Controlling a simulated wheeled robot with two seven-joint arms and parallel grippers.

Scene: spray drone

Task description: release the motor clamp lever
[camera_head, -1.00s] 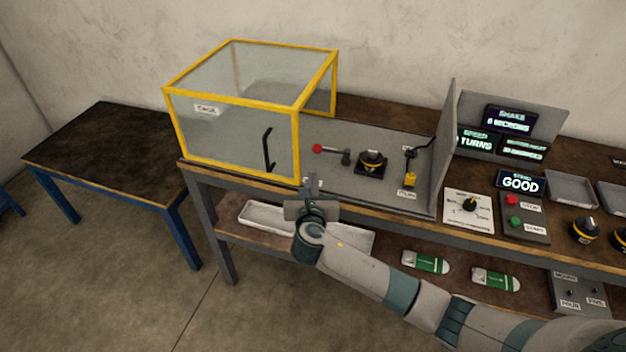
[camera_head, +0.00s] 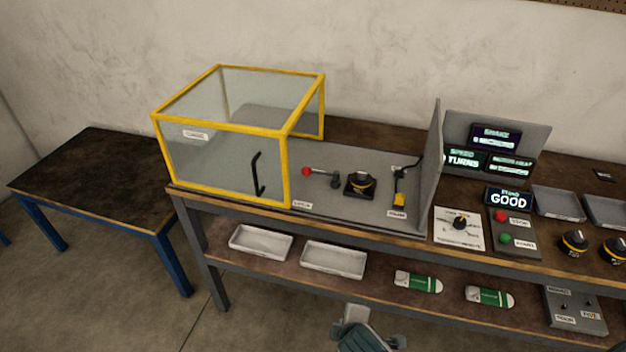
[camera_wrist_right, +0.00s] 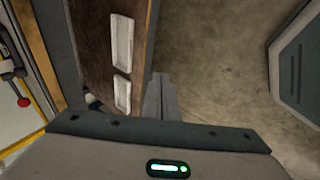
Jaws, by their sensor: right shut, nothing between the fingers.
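The clamp lever with a red ball knob (camera_head: 306,171) stands on the grey bench plate, just right of the yellow-framed cage. Its rod runs sideways to a dark pivot beside the motor (camera_head: 360,184), which is black with a yellow band. The red knob also shows at the left edge of the right wrist view (camera_wrist_right: 23,102). My right gripper (camera_wrist_right: 160,88) is shut and empty, apart from the lever, with the lower shelf and floor behind it. In the head view only part of my right arm shows at the bottom edge. My left gripper is not in view.
The clear cage (camera_head: 288,170) with yellow edges and a black handle stands left of the lever. An upright grey panel (camera_head: 433,165) stands to the right. White trays (camera_head: 261,243) lie on the lower shelf. The floor in front of the bench is clear.

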